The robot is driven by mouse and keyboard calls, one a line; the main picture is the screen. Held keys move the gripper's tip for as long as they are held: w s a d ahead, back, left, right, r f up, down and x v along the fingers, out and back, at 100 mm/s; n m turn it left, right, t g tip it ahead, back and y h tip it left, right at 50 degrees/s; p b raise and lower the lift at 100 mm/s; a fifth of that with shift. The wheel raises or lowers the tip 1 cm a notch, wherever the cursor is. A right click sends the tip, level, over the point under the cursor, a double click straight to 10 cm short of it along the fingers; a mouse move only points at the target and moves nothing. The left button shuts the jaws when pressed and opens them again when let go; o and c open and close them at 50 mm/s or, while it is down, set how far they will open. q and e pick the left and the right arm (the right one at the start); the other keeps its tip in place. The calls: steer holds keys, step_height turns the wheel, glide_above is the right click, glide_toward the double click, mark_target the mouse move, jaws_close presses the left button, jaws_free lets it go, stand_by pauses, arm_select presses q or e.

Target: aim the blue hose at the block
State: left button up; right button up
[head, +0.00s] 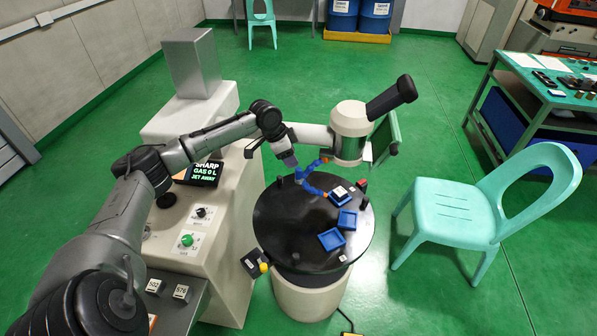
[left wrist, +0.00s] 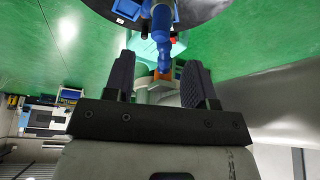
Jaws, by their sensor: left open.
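The blue hose (head: 310,188) is jointed and bent above the left part of the round black table. An orange piece shows at its upper part. A small dark and white block (head: 341,193) sits in a blue tray near the hose's lower end. Whether the hose points at the block is too small to tell. My left gripper (head: 291,163) is open, just above and left of the hose's bend. In the left wrist view the hose (left wrist: 162,35) shows beyond and between the spread fingers of my left gripper (left wrist: 158,85), with no visible grip. My right gripper is not in view.
The round black table (head: 285,235) also holds two empty-looking blue trays (head: 331,239) (head: 347,219). A scope-like white head (head: 350,133) overhangs its back. A turquoise chair (head: 450,215) stands to the right.

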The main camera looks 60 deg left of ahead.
mark_target(298, 168)
arm_select(q)
steer(key=b+x, duration=0.1)
steer(key=x, duration=0.6)
steer(key=shift+f, duration=0.1)
jaws_close()
stand_by(0.5)
